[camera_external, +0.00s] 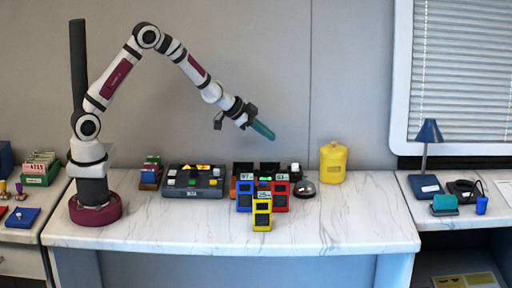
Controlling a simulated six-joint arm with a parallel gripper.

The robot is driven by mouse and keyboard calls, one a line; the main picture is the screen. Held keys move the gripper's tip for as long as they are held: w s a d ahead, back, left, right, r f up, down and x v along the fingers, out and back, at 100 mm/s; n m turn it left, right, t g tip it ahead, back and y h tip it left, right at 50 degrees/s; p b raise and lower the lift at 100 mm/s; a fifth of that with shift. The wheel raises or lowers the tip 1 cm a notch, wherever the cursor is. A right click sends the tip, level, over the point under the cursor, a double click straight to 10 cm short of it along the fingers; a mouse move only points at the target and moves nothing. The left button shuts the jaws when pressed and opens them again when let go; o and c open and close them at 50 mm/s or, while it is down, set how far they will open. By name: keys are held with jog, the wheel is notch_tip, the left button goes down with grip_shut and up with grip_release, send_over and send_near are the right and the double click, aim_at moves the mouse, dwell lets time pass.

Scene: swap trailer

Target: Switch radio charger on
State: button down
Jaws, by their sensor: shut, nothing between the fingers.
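My gripper (263,130) is up in the air above the middle of the counter, pointing down and to the right. Its slim green fingers are closed together with nothing between them. Below it on the counter is a cluster of small box-shaped devices: a blue one (244,202), a red one (280,203) and a yellow one (262,218) in front. Dark units with small number displays stand behind them and look like the radio charger (270,167). A small green patch shows in its middle. A switch and its position are too small to tell. My gripper touches none of these.
A dark grey panel with coloured buttons (193,191) is left of the cluster. A small silver-and-black dome (304,189) and a yellow canister (333,163) stand to the right. A blue lamp (429,132) is on the right-hand counter. The front and right of the marble counter (370,225) are clear.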

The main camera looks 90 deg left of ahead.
jog(key=shift+a+r, duration=0.15)
jog(key=shift+a, duration=0.5)
send_over(295, 168)
jog(key=s, duration=0.2)
jog(key=f, duration=0.7)
jog(key=shift+w+d, duration=0.2)
jog(key=shift+d, duration=0.05)
jog(key=shift+s+a+f, duration=0.1)
jog(key=shift+a+f, duration=0.15)
jog(key=shift+f, duration=0.35)
jog(key=shift+a+f, duration=0.25)
jog(key=shift+f, duration=0.35)
jog(key=shift+a+f, duration=0.2)
jog(key=shift+f, duration=0.3)
